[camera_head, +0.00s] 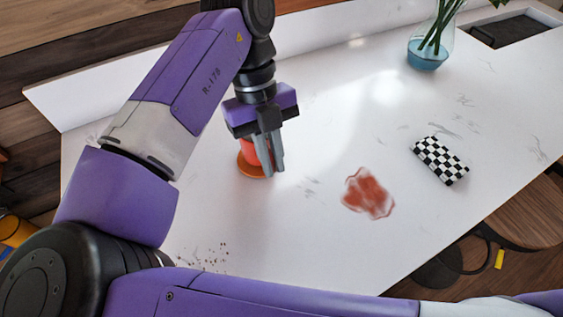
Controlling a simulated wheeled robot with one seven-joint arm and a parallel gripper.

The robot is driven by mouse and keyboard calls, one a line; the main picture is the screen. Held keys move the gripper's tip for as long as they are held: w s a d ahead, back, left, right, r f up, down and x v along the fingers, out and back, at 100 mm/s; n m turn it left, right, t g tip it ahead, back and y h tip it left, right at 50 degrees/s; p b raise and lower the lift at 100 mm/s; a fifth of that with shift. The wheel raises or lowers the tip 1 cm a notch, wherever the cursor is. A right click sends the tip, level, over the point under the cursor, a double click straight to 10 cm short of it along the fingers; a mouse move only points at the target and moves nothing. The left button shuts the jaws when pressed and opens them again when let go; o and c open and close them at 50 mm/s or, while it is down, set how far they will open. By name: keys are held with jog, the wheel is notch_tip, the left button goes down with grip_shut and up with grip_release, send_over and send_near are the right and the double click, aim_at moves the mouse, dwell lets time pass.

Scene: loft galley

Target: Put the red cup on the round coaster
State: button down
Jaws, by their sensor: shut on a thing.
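The red cup (248,152) is between the fingers of my gripper (272,167), which is shut on it and hides much of it. The round coaster (250,171) is an orange-brown disc on the white counter, directly below the cup. The cup appears upright over the coaster. I cannot tell whether its base touches the coaster or is slightly above it.
A red stain (368,194) lies right of the coaster on the white counter (310,240). A black-and-white checkered item (440,160) lies farther right. A glass vase with stems (428,54) stands at the back, near a dark sink (508,28). Crumbs (212,258) lie in front.

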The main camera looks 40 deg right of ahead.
jog(key=shift+f, duration=0.6)
jog(key=shift+r, duration=0.1)
jog(key=c, duration=1.9)
grip_release()
jog(key=o, duration=0.4)
